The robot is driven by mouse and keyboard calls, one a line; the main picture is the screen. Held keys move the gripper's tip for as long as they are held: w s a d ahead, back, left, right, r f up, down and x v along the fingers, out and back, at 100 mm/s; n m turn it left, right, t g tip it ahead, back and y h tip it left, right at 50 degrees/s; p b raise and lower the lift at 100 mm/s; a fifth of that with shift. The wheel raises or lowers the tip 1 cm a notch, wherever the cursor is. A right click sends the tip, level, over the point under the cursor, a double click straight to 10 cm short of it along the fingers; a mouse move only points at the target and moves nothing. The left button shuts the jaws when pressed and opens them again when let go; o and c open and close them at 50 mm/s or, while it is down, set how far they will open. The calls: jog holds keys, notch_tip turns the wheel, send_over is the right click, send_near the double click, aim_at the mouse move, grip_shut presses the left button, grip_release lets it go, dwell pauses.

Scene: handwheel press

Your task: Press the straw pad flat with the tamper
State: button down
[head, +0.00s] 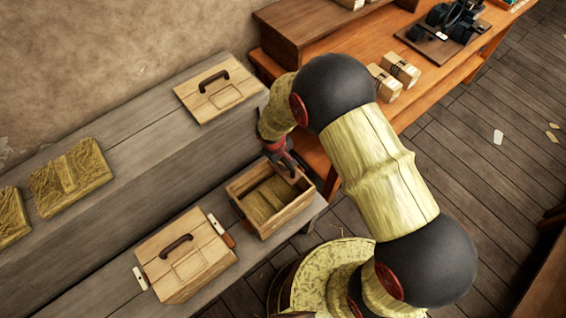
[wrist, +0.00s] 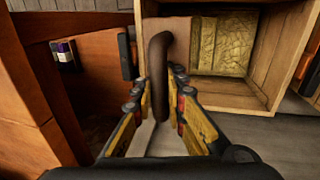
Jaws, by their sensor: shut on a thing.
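My gripper (head: 285,160) is at the far end of the open wooden box (head: 290,213). In the wrist view my gripper (wrist: 156,92) is shut on the dark curved handle of the tamper (wrist: 158,60). A pale flat face next to the handle seems to be part of the tamper. The straw pad (wrist: 228,45) lies inside the box, with a strip along it. It also shows in the head view (head: 262,205). The tamper is mostly hidden by my gripper in the head view, and I cannot tell whether it touches the pad.
A closed box with a handled lid (head: 185,262) stands left of the open one. A loose handled lid (head: 222,97) and straw pads (head: 88,165) lie on the grey ledge (head: 150,150). An orange bench (head: 420,75) with wrapped packets (head: 402,70) stands behind.

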jog(key=a+b+x, duration=0.1)
jog(key=b+x, duration=0.3)
jog(key=x, duration=0.2)
jog(key=s+a+b+x, duration=0.1)
jog(key=b+x, duration=0.3)
jog(key=x, duration=0.2)
jog(key=s+a+b+x, duration=0.1)
jog(key=b+x, duration=0.3)
jog(key=x, duration=0.1)
jog(key=shift+x, duration=0.75)
jog(key=shift+s+a+f+b, duration=0.1)
jog(key=shift+f+b, duration=0.5)
jog(key=shift+f, duration=0.1)
jog(key=shift+f, duration=0.3)
jog(key=shift+s+f+b, duration=0.2)
jog(key=shift+f+b, duration=0.05)
jog(key=shift+b, duration=0.35)
dwell(1.4)
jog(key=w+d+p+v, duration=0.1)
jog(key=p+v, duration=0.3)
jog(key=v, duration=0.3)
jog(key=w+d+p+v, duration=0.1)
jog(key=p+v, duration=0.4)
jog(key=v, duration=0.1)
jog(key=d+r+p+v, duration=0.1)
jog(key=p+v, duration=0.4)
jog(key=v, duration=0.2)
jog(key=shift+w+d+r, duration=0.25)
jog(key=shift+w+r, duration=0.1)
